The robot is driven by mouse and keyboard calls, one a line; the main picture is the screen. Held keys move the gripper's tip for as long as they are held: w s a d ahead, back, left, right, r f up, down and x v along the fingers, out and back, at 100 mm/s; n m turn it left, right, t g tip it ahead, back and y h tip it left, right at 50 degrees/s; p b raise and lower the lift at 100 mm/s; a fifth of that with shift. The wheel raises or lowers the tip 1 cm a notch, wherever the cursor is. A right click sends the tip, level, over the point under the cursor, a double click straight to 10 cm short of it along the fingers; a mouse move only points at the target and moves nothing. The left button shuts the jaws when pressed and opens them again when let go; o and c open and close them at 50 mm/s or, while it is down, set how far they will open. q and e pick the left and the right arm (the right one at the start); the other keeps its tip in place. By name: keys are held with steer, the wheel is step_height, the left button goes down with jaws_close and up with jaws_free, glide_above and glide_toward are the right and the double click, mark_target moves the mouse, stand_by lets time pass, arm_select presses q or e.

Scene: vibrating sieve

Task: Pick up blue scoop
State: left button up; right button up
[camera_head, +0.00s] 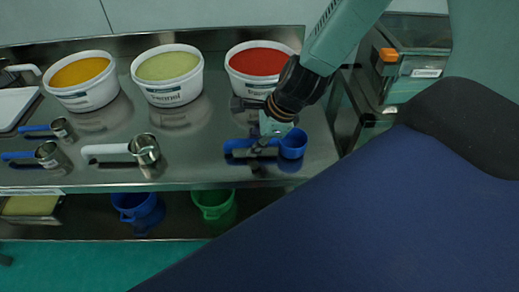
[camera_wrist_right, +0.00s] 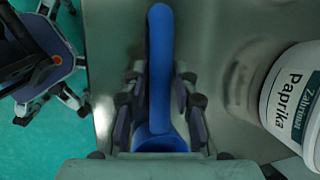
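The blue scoop (camera_head: 292,145) lies on the steel table, its cup to the right and its handle to the left. My right gripper (camera_head: 258,150) is low over the scoop's handle, pointing down. In the right wrist view, the blue handle (camera_wrist_right: 159,40) runs between the two fingers of my right gripper (camera_wrist_right: 160,80). The fingers stand apart on both sides of the handle, with a gap visible, so the gripper looks open. The scoop's cup (camera_wrist_right: 162,143) is partly hidden at the bottom of that view. My left gripper is not in view.
Behind stand tubs of orange (camera_head: 80,95), green (camera_head: 167,90) and red powder (camera_head: 235,85); the red one is close to my right arm. Metal scoops, including a white-handled one (camera_head: 145,149), lie to the left. Blue (camera_head: 134,206) and green (camera_head: 212,205) containers sit on the lower shelf.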

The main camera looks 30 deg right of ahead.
steer(key=shift+w+a+f, duration=0.15)
steer(key=shift+w+f, duration=0.05)
steer(key=shift+f, duration=0.1)
jaws_close()
steer(key=shift+r, duration=0.15)
stand_by(0.3)
